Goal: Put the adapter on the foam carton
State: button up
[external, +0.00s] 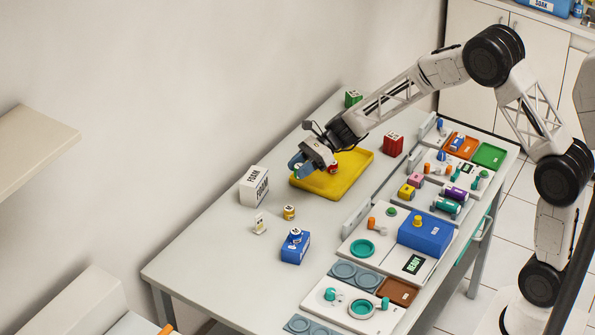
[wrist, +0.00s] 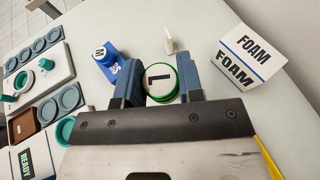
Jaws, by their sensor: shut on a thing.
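The white foam carton (external: 254,187) stands on the table to the left of my gripper, with FOAM printed on it. It also shows at the upper right of the wrist view (wrist: 247,54). My gripper (external: 299,168) is over the left end of the yellow tray, apart from the carton. In the wrist view its dark blue fingers (wrist: 161,86) are shut on a round piece (wrist: 161,81) with a white top marked L and a green rim. This held piece may be the adapter; no label names it. Its lower part is hidden.
The yellow tray (external: 354,163) lies under my gripper. A blue box (external: 296,249), a small yellow round piece (external: 289,212) and a white upright piece (external: 260,223) stand in front of the carton.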

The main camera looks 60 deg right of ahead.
jog(key=shift+f, duration=0.55)
jog(key=shift+w, duration=0.15)
send_over(254, 176)
jog(key=shift+f, duration=0.75)
jog(key=shift+f, duration=1.75)
jog(key=shift+f, duration=0.1)
